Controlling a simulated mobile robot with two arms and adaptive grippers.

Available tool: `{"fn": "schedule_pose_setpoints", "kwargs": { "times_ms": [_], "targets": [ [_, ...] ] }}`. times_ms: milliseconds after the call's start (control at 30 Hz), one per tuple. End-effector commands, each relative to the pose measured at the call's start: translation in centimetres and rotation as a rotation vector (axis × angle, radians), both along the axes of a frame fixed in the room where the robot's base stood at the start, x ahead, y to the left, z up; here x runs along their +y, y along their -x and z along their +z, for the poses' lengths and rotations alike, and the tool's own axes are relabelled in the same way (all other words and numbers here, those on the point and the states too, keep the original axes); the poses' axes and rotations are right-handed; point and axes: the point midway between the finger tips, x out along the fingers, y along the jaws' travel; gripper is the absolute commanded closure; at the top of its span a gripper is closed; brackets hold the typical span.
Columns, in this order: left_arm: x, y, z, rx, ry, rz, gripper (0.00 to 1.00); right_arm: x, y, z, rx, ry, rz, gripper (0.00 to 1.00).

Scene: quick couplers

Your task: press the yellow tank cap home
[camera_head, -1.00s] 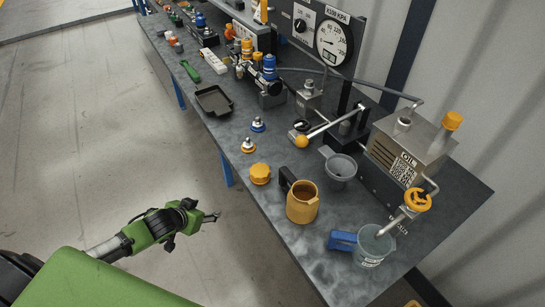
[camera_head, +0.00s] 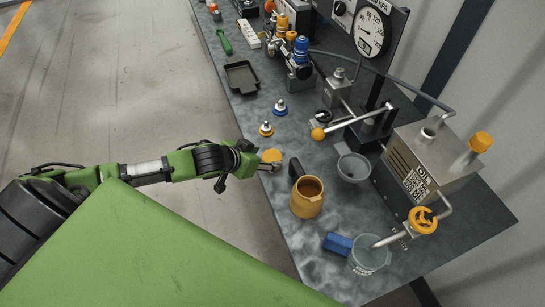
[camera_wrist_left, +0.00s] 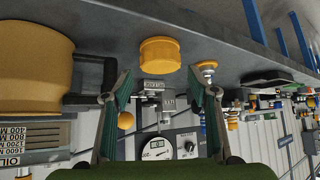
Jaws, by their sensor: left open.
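The yellow tank cap (camera_head: 271,155) lies on the bench near its front edge, partly hidden behind my left gripper in the head view. My left gripper (camera_head: 277,167) reaches in from the left at the cap. In the left wrist view the cap (camera_wrist_left: 160,54) sits beyond and between the two spread fingers of the left gripper (camera_wrist_left: 160,95), with nothing between them. I cannot tell whether a finger touches it. The metal oil tank (camera_head: 418,157) stands at the right with an uncapped-looking filler neck (camera_head: 430,130). My right gripper is not in view.
A yellow jug (camera_head: 307,200) stands just right of the cap, a grey funnel (camera_head: 353,168) behind it. A clear pitcher with blue handle (camera_head: 368,257) is in front. A yellow-knobbed lever (camera_head: 318,134) and small couplers (camera_head: 266,129) are nearby.

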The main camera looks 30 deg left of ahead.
Motion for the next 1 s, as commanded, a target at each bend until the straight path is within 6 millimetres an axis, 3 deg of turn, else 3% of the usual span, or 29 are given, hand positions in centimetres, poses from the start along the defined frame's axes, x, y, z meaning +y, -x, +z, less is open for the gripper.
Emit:
{"fn": "schedule_pose_setpoints", "kwargs": {
  "times_ms": [367, 600, 1000],
  "targets": [
    [-0.4, -2.0, -1.5, 0.0, 0.0, 0.0, 0.46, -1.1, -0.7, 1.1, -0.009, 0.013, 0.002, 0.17],
    [-0.7, -4.0, -3.6, 0.0, 0.001, 0.001, 0.46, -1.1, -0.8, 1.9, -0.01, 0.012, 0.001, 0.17],
    [-0.9, -4.5, -4.3, 0.0, 0.0, -0.001, 0.46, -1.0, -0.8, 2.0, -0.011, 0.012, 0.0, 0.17]
  ]
}}
